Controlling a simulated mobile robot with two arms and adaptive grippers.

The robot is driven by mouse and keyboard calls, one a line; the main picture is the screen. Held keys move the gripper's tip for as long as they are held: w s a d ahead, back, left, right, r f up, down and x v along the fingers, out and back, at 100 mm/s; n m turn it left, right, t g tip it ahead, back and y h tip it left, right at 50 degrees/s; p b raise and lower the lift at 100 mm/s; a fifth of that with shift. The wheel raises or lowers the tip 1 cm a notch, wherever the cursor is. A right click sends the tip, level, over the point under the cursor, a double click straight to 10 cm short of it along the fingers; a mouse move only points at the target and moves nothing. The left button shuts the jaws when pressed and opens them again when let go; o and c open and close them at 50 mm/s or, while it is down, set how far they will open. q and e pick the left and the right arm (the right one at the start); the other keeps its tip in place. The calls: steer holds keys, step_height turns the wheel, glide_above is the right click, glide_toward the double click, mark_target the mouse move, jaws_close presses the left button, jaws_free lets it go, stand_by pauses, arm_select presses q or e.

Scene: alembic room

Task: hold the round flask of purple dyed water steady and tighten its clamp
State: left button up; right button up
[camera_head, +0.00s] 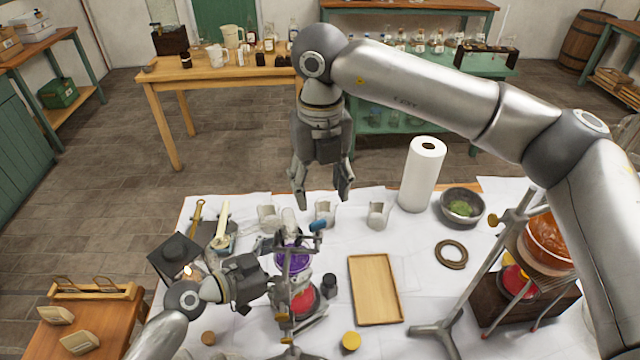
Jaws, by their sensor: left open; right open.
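The round flask of purple dyed water (293,260) is held upright on a stand near the front middle of the white-covered table, above a red object (303,298). Clamp hardware with a blue handle (318,226) shows at the flask's neck, on its right. My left gripper (276,268) is open at the flask's left side. I cannot tell whether its fingers touch the glass. My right gripper (322,192) is open and empty, pointing down above and behind the clamp. The gripper and stand parts hide some of the flask.
A wooden tray (354,290) lies right of the flask, with a small dark jar (329,281) between. White cups (378,215), a paper roll (422,174) and a mortar (462,207) stand behind. A tripod with an orange vessel (547,243) is at right.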

stand_by(0.3)
arm_select(q)
steer(key=v, duration=0.7)
steer(key=shift+s+a, duration=0.2)
